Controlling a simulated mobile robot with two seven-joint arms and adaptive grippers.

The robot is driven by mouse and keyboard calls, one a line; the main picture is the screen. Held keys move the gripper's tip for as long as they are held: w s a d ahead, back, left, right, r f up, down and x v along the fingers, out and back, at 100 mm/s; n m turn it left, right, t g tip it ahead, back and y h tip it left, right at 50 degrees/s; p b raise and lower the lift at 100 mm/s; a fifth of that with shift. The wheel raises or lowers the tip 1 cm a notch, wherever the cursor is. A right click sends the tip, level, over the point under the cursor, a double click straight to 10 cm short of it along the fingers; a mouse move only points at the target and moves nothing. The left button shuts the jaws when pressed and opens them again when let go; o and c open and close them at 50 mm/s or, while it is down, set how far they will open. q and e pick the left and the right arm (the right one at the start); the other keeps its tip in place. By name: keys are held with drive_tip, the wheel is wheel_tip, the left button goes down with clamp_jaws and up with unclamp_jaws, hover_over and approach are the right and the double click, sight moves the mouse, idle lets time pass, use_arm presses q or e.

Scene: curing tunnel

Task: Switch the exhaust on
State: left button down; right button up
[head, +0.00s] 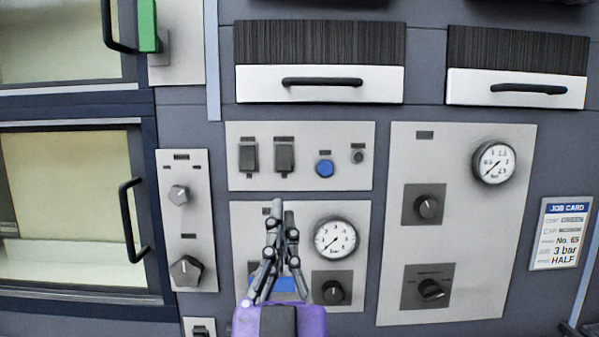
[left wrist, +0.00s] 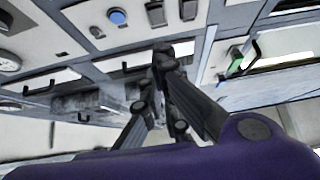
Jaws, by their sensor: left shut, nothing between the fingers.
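A pale control panel (head: 335,178) carries two dark rocker switches, a left one (head: 248,156) and a right one (head: 284,155), with small labels above them that I cannot read. A blue button (head: 324,168) and a small dark round part (head: 358,156) sit to their right. I cannot tell which control is the exhaust's. My left gripper (head: 276,208) is shut and empty, its fingertips just below the right rocker in the head view. In the left wrist view the gripper (left wrist: 163,50) shows below the rockers (left wrist: 156,13), apart from them. My right gripper is not in view.
Below is a panel with a gauge (head: 335,237) and a knob (head: 332,291), partly hidden by my gripper. To the right are another gauge (head: 494,162) and two knobs. Handled drawers (head: 320,90) are above. A job card (head: 561,233) reads "3 bar HALF".

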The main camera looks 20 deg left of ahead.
sight(286, 170)
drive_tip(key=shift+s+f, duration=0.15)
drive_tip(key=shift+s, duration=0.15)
